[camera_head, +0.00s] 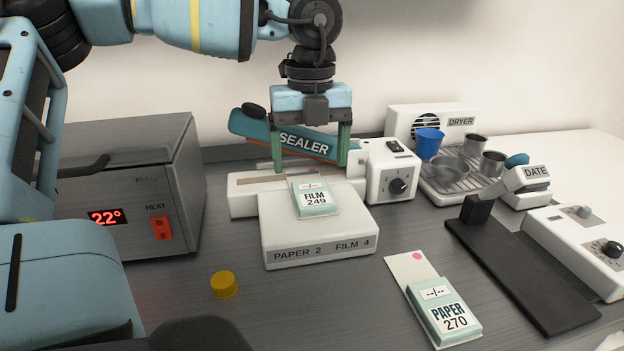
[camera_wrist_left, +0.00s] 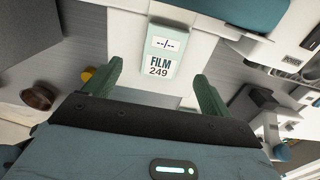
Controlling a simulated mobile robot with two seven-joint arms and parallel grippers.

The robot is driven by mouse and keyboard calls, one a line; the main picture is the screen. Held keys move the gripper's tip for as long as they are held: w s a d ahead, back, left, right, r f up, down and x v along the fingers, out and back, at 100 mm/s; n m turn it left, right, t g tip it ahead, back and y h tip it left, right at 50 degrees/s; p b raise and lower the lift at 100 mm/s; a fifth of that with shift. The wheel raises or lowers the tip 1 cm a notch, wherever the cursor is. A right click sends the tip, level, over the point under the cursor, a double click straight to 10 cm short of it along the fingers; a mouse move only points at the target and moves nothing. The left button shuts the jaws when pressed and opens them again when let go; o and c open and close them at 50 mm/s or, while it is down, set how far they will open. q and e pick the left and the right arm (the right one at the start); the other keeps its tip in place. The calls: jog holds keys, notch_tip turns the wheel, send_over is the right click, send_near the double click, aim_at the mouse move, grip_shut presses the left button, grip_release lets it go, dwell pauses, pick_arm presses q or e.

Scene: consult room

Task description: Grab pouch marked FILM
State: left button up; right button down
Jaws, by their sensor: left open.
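The pouch marked FILM 249 (camera_head: 315,199) is pale green and white. It lies on the white block labelled PAPER 2 FILM 4 (camera_head: 320,251), in front of the sealer (camera_head: 243,201). My left gripper (camera_head: 312,162) points down with its green fingers apart, above and behind the pouch in the head view. In the left wrist view the FILM pouch (camera_wrist_left: 161,52) lies beyond the gap between the open fingers (camera_wrist_left: 157,85), with nothing held. A second pouch, marked PAPER 270 (camera_head: 445,312), lies on a white card at the front right. My right gripper is not seen.
The sealer's raised teal lid is close behind my left gripper. A heater box (camera_head: 150,190) reading 22° stands left, a yellow cap (camera_head: 224,284) in front. A dryer rack with cups (camera_head: 455,178) and a date stamper (camera_head: 523,187) stand right. The counter's front middle is clear.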

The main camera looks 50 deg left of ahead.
aim_at(313, 194)
pick_arm(q)
jog(key=shift+f, duration=0.5)
jog(key=shift+w+d+f, duration=0.1)
jog(key=shift+d+f, duration=0.05)
jog(key=shift+f, duration=1.15)
jog(key=shift+d+f, duration=0.15)
jog(key=shift+f, duration=1.1)
jog(key=c, duration=1)
jog(key=shift+c, duration=0.2)
jog(key=shift+r, duration=0.1)
jog(key=shift+c, duration=0.2)
